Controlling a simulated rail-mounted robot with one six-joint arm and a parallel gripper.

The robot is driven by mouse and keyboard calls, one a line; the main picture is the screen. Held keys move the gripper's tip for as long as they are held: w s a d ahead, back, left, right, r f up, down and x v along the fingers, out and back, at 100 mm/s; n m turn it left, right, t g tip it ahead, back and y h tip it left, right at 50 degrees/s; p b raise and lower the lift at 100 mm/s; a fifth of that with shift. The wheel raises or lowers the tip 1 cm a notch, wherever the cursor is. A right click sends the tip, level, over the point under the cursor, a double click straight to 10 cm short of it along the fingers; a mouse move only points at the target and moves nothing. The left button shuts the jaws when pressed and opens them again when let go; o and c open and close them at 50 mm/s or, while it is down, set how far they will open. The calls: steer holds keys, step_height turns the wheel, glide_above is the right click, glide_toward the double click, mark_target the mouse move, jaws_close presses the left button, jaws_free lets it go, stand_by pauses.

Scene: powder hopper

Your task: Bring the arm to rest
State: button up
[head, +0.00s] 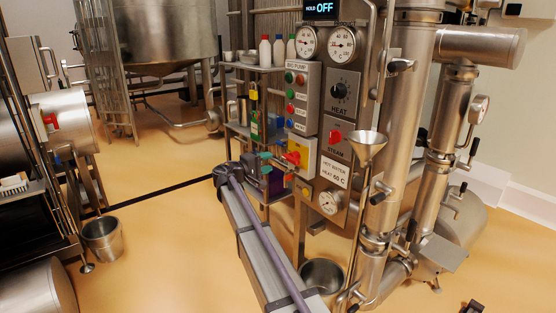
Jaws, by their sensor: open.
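My arm reaches up from the bottom middle of the head view to a dark joint at its far end. My gripper (271,164) is small there, beside the front of the control panel (308,98), just left of a red rotary switch on a yellow plate (300,156). Its jaws are open and I see nothing held in them. Coloured fittings behind it make its fingertips hard to pick out. I cannot tell whether it touches the panel or the fittings.
A steel funnel (368,146) and thick vertical pipes (403,120) stand right of the arm. A bowl (322,275) sits low beside it. A bucket (102,239) stands on the floor at left. Bottles (278,50) stand on a shelf behind. The floor left of the arm is clear.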

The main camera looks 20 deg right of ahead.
steer(key=shift+s+a, duration=0.1)
steer(key=shift+a, duration=0.2)
steer(key=s+a+f+m+g+y, duration=0.1)
steer(key=s+a+f+g+y, duration=0.1)
steer(key=s+f+y, duration=0.6)
steer(key=s+a+f+m+g+y, duration=0.1)
steer(key=s+a+f+m+g, duration=0.3)
steer(key=s, duration=0.8)
steer(key=s+a+f+n+y, duration=0.1)
steer(key=s+a+f+y, duration=0.15)
steer(key=s, duration=0.45)
steer(key=s+a+f+t+y, duration=0.1)
steer(key=s+a+y, duration=0.25)
steer(key=s, duration=0.35)
steer(key=s+a+f+n+y, duration=0.1)
steer(key=s+a+f+y, duration=0.15)
steer(key=s, duration=0.35)
step_height(320, 180, up, 26)
steer(key=s+p, duration=0.1)
steer(key=p, duration=2.4)
steer(key=shift+s+a+r+p, duration=0.2)
steer(key=shift+a+p, duration=0.1)
steer(key=shift+a, duration=0.05)
